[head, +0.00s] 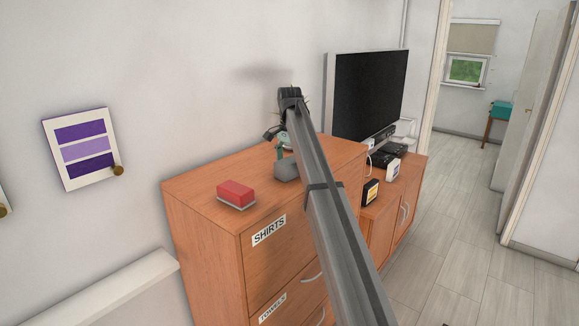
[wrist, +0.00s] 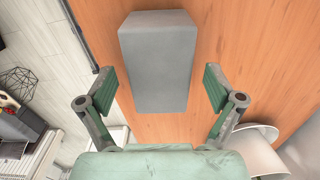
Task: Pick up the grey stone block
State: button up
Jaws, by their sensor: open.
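The grey stone block (head: 286,170) lies on top of the wooden dresser, near its right end, partly hidden by my arm in the head view. In the wrist view the block (wrist: 158,60) fills the upper middle, long side running up the picture. My green gripper (wrist: 160,86) is open, one finger on each side of the block's lower part, with gaps on both sides. I cannot tell how far the fingertips are above the dresser top. In the head view my gripper (head: 281,145) shows small above the block.
A pale rounded object (wrist: 256,148) is at lower right in the wrist view. A television (head: 370,95) stands on a lower cabinet to the right.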

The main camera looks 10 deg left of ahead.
aim_at(290, 160)
jog(key=shift+f+p, duration=0.4)
jog(key=shift+f, duration=1.1)
jog(key=shift+r, duration=0.1)
grip_shut()
jog(key=shift+r, duration=0.15)
